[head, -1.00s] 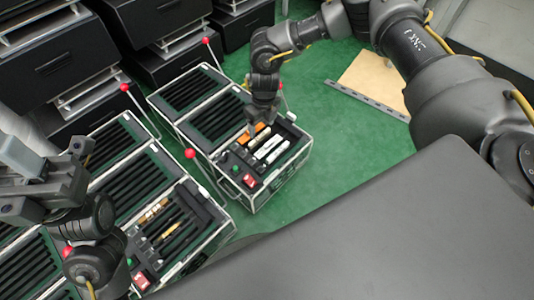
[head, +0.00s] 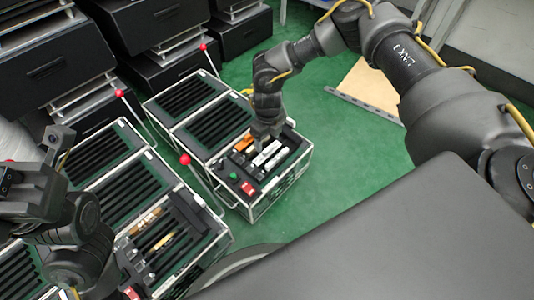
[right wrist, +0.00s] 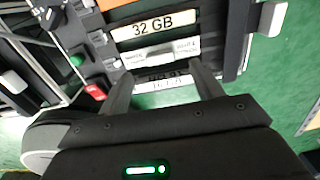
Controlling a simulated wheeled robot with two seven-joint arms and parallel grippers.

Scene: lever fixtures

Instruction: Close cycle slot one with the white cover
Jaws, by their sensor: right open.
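The near right case (head: 283,186) holds an orange bar (head: 243,143) and white bars (head: 265,153) side by side in its dark tray. I cannot tell which piece is the white cover or which slot is slot one. My right gripper (head: 266,136) is over this tray, pointing down. In the right wrist view, the open right gripper (right wrist: 163,82) has its fingers on either side of a white piece labelled 16 GB (right wrist: 168,85). A silver-white bar (right wrist: 173,54) and a 32 GB plate (right wrist: 155,27) lie beyond. My left gripper (head: 28,188) is at the left edge, its fingers unclear.
The right case has a green button (head: 233,176), a red switch (head: 248,187) and a red-knobbed lever (head: 184,160). Another case (head: 216,250) stands to its left, with similar slots. Black drawer units (head: 60,60) stand behind.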

